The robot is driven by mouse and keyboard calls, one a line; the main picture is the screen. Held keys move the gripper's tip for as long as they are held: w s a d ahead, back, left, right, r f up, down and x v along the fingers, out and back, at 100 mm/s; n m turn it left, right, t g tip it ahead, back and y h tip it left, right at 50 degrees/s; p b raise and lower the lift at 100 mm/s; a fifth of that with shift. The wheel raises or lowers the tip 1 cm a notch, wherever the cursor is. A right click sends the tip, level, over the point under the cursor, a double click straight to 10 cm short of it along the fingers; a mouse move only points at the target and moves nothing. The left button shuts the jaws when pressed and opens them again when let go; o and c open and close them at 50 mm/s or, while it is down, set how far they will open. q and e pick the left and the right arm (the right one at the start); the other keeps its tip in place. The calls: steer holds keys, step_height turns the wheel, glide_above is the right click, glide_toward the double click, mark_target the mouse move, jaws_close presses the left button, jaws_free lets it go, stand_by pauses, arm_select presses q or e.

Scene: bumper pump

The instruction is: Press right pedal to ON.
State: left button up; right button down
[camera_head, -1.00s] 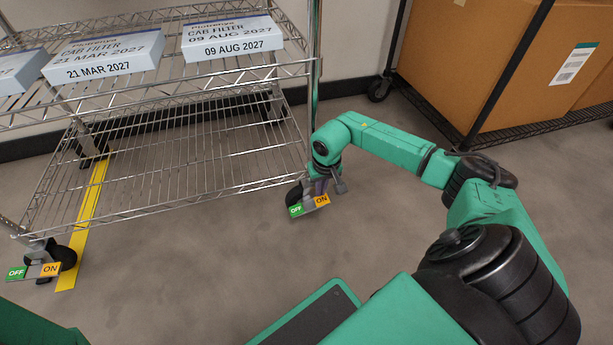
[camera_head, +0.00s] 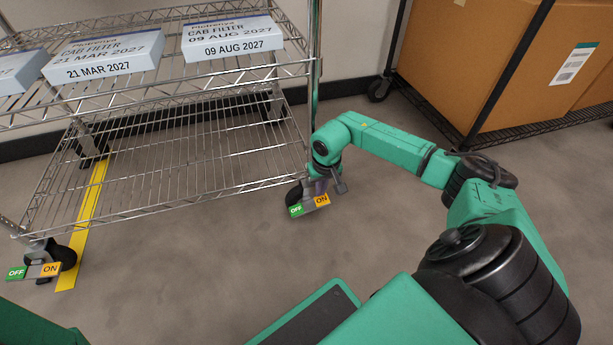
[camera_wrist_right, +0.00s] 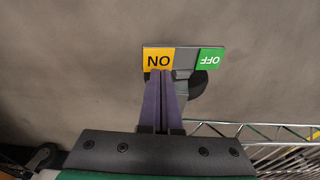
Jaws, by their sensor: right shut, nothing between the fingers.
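The right pedal (camera_head: 309,205) is on the caster at the cart's near right corner, with a green OFF end and an orange ON end. My right gripper (camera_head: 321,188) is shut and empty, pointing down at the ON end. In the right wrist view the gripper's purple fingertips (camera_wrist_right: 160,73) meet the lower edge of the orange ON label (camera_wrist_right: 158,59). The green OFF label (camera_wrist_right: 210,58) is clear of the fingers. I cannot tell how firmly the tips touch the pedal. My left gripper is not in view.
The wire cart (camera_head: 165,180) carries white cab filter boxes (camera_head: 232,38) on its upper shelf. A left pedal (camera_head: 33,271) sits at its near left caster. A rack with brown cartons (camera_head: 480,60) stands at the back right. Floor in front is clear.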

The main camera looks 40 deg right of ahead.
mark_target(320, 198)
steer(key=shift+f+b, duration=0.9)
steer(key=shift+f, duration=0.3)
stand_by(0.8)
step_height(320, 198, up, 7)
steer(key=p, duration=0.5)
steer(key=shift+r+p, duration=0.1)
steer(key=shift+p, duration=0.25)
